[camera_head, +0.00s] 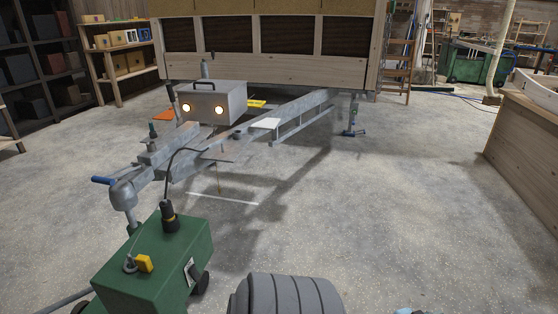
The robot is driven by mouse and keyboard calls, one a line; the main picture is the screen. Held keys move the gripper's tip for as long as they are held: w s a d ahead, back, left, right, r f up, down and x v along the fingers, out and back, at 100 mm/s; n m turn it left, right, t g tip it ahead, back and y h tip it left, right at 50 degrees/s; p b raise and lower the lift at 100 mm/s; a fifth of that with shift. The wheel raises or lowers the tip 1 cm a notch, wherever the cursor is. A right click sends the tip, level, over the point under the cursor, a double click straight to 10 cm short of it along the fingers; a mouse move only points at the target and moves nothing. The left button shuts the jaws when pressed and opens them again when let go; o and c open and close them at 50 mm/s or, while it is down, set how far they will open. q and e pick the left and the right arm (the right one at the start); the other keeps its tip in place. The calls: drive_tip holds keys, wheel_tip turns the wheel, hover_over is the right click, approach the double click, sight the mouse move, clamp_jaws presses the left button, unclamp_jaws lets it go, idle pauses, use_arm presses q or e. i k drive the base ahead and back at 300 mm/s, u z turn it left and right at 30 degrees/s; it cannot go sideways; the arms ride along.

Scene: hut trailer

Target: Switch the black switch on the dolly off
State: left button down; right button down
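The dolly is a green box (150,262) on dark wheels at the lower left, close to me. On its right-hand side face is a small light plate with a black switch (191,272). The switch is too small to tell its position. A yellow piece (145,263) and a black plug with a cable (170,216) are on the dolly's top. Neither of my grippers shows in this view. A grey rounded link of mine fills part of the bottom edge.
The trailer's grey drawbar (165,160) runs behind the dolly. A grey box (212,102) on it has two glowing lamps. A wooden bench (520,140) stands at the right. The concrete floor between the dolly and bench is mostly clear.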

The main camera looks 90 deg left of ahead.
sight(194, 274)
drive_tip(key=u, duration=1.3)
drive_tip(key=i, duration=2.85)
drive_tip(key=u, duration=3.6)
drive_tip(key=i, duration=0.5)
drive_tip(key=z, duration=0.1)
